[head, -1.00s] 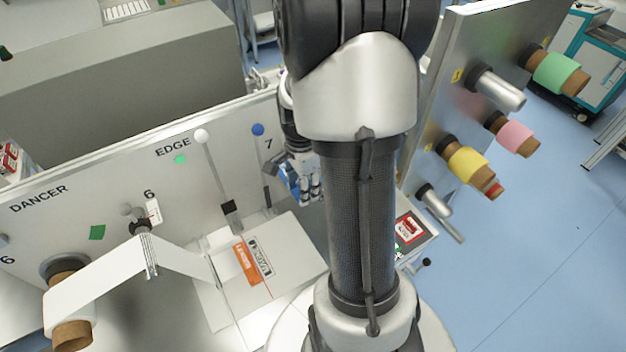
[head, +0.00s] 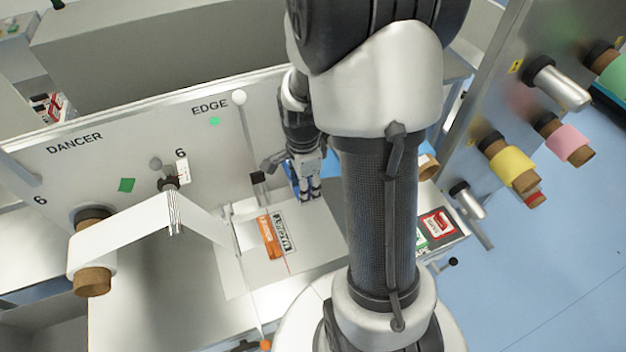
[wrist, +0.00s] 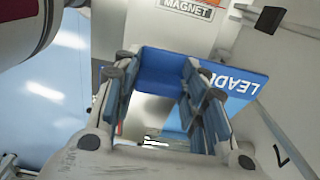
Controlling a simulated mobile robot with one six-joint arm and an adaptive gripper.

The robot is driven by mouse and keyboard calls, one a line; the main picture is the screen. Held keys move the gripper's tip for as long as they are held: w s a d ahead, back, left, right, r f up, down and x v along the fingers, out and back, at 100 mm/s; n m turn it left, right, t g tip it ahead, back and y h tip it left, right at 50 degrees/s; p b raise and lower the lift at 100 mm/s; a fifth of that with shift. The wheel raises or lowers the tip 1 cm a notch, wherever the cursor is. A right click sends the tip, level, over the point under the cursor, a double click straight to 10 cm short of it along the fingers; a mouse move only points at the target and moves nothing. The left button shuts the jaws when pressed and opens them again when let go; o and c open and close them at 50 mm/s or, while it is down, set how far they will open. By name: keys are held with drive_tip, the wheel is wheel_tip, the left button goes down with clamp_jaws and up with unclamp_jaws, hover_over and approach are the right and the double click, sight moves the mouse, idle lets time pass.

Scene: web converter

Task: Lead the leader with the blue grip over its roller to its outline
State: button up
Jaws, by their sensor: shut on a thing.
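My gripper (head: 310,190) is low in front of the upright panel, right of the EDGE lever, partly covered by my arm. A blue piece (head: 293,180) shows beside its fingers. In the wrist view, my gripper (wrist: 158,78) is shut on the blue grip (wrist: 160,66), which lies between the fingers. A blue plate with white lettering starting "LEAD" (wrist: 242,84) adjoins it on the right. The leader's web behind the grip is not clearly seen. I cannot tell which roller or outline belongs to it.
A white web (head: 125,228) runs from a cardboard-cored roll (head: 93,280) over a roller near a "6" mark. A pale table plate (head: 315,245) carries an orange label (head: 268,237) and a MAGNET label. Rolls of yellow (head: 510,165) and pink (head: 567,145) material stand on the right panel.

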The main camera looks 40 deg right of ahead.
wheel_tip(320, 180, down, 3)
drive_tip(key=a+b, duration=0.2)
drive_tip(key=a, duration=0.1)
drive_tip(key=b, duration=1.6)
hover_over(289, 246)
wheel_tip(289, 246, down, 19)
drive_tip(key=shift+a+f, duration=0.1)
drive_tip(key=shift+f, duration=0.05)
drive_tip(key=shift+f+b, duration=1.45)
drive_tip(key=shift+f, duration=0.6)
drive_tip(key=shift+s+f, duration=0.1)
drive_tip(key=shift+f, duration=0.25)
drive_tip(key=o, duration=1.2)
drive_tip(key=shift+r, duration=0.15)
